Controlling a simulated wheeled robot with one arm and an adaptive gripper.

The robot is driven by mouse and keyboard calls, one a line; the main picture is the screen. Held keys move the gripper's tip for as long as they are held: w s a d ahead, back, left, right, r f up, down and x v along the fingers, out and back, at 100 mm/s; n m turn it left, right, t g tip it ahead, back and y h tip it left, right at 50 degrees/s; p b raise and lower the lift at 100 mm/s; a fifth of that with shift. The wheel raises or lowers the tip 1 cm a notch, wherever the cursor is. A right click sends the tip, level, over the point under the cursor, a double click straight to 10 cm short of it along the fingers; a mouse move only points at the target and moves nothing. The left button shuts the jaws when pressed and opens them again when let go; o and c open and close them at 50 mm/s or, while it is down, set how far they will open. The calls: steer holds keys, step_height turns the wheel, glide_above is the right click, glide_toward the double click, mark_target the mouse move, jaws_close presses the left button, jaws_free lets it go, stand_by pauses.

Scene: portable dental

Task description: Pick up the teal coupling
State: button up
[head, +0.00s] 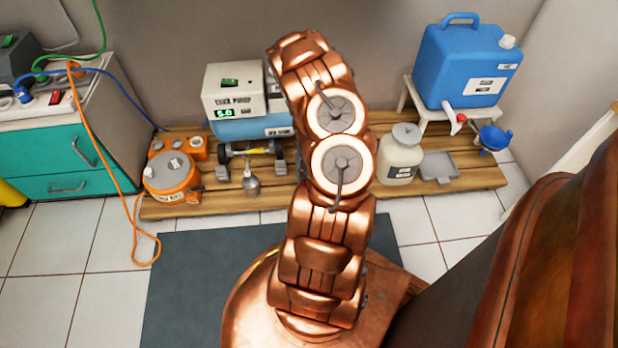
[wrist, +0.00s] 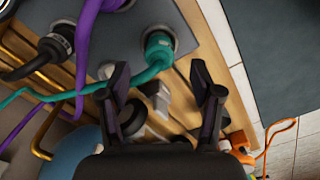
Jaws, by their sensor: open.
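The teal coupling (wrist: 158,48) shows in the wrist view, seated in a round fitting on a grey panel (wrist: 120,25). A teal hose (wrist: 105,88) runs from it to the left. My gripper (wrist: 160,68) is open and empty, one dark finger on each side of the image middle. The coupling appears just past the fingertips, between them in the picture; I see no contact. In the head view my copper arm hides the gripper, and I cannot make out the coupling there.
A purple hose (wrist: 84,50) and a black connector (wrist: 52,46) lie left of the teal coupling. In the head view, a white pump box (head: 234,88), an orange unit (head: 172,178) and a white jar (head: 399,158) stand on a wooden platform (head: 460,185). A blue jug (head: 462,62) stands at the right.

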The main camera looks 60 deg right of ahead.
steer(key=shift+s+f+b, duration=0.1)
steer(key=shift+f+b, duration=1.35)
steer(key=shift+f, duration=1)
jaws_close()
steer(key=shift+r, duration=0.1)
step_height(320, 180, up, 4)
steer(key=p, duration=0.3)
steer(key=s+a+p, duration=0.2)
steer(key=a, duration=0.5)
steer(key=s+a+p, duration=0.2)
steer(key=s+a, duration=0.1)
steer(key=a, duration=0.4)
steer(key=shift+s+a+r, duration=0.35)
steer(key=shift+a+r, duration=0.05)
steer(key=shift+r, duration=0.05)
